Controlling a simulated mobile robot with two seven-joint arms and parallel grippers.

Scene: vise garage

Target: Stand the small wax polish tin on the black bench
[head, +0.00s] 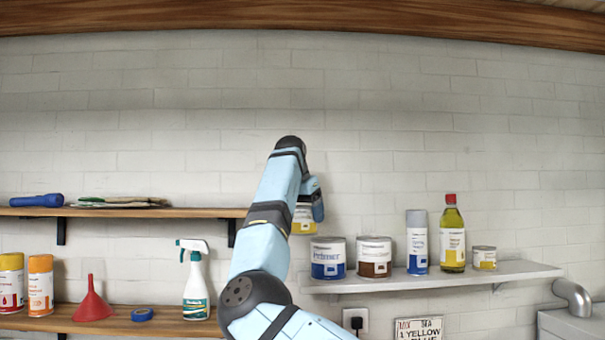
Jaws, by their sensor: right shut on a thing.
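My right gripper (309,205) is shut on a small tin with a yellow and pale label (304,221). It holds the tin up in front of the wall, above the left end of the grey shelf; my arm and gripper hide part of it. A second small tin with a yellow label (484,258) stands at the right on the grey shelf. The print on both tins is too small to read, so I cannot tell by name which is the wax polish. The black bench is not in view. My left gripper is not in view.
The grey shelf (520,270) also bears a blue-labelled primer can (328,258), a brown-labelled can (374,258), a spray can (417,243) and an oil bottle (452,235). Wooden shelves at left hold a flashlight (37,201), a red funnel (93,302) and a spray bottle (195,283).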

